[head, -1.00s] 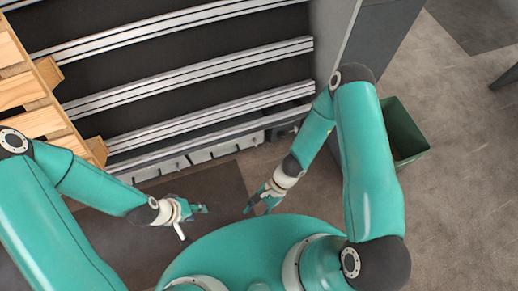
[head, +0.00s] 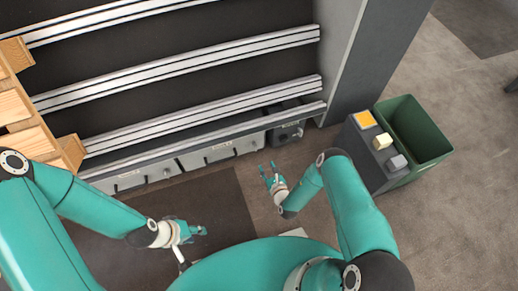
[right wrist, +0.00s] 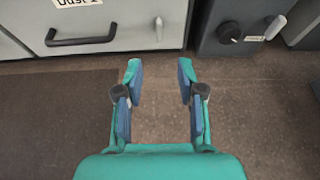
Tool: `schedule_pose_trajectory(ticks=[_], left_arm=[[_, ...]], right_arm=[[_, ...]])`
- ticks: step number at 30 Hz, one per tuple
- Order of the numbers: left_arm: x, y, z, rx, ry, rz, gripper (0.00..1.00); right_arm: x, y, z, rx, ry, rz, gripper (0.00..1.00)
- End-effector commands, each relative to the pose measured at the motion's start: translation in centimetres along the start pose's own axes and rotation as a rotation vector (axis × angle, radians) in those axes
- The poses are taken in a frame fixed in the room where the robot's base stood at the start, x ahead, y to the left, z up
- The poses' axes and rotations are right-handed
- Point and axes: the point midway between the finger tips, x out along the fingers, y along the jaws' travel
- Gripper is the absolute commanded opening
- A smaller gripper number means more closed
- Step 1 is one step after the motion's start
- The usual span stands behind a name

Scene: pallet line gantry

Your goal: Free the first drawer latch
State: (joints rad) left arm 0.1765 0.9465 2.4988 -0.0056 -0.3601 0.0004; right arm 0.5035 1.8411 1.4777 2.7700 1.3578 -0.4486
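A row of light grey drawers runs under the lowest rail. The left drawer (head: 127,182) and right drawer (head: 217,155) have black handles and small grey knob-like latches. The right wrist view shows one grey drawer (right wrist: 118,22) with a partly cut label, a black handle (right wrist: 80,38) and a small latch (right wrist: 159,27) on its right. My right gripper (head: 268,168) is open and empty in front of the drawers; its fingers show apart in the right wrist view (right wrist: 159,64), short of the drawer front. My left gripper (head: 196,231) is lower left, apart from the drawers; its opening is unclear.
A dark box (head: 288,130) with a black knob (right wrist: 228,32) and small lever stands right of the drawers. A dark pedestal (head: 373,165) with orange, cream and grey blocks and a green bin (head: 440,150) stand further right. Wooden pallets (head: 25,120) are at left.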

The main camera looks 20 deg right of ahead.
Motion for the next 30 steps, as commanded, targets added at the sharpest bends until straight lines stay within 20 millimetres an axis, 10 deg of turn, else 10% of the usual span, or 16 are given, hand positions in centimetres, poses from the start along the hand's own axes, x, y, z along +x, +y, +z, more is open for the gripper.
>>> schedule_pose_trajectory(ticks=[18,30], left_arm=[[5.8,-2.1,0.0,0.0,0.0,0.0,0.4],[7.0,-2.5,0.0,0.0,0.0,0.0,0.4]], right_arm=[[12.6,0.0,-0.4,-0.001,-0.005,0.008,0.39],[15.2,-0.1,-0.1,0.001,-0.004,0.016,0.39]])
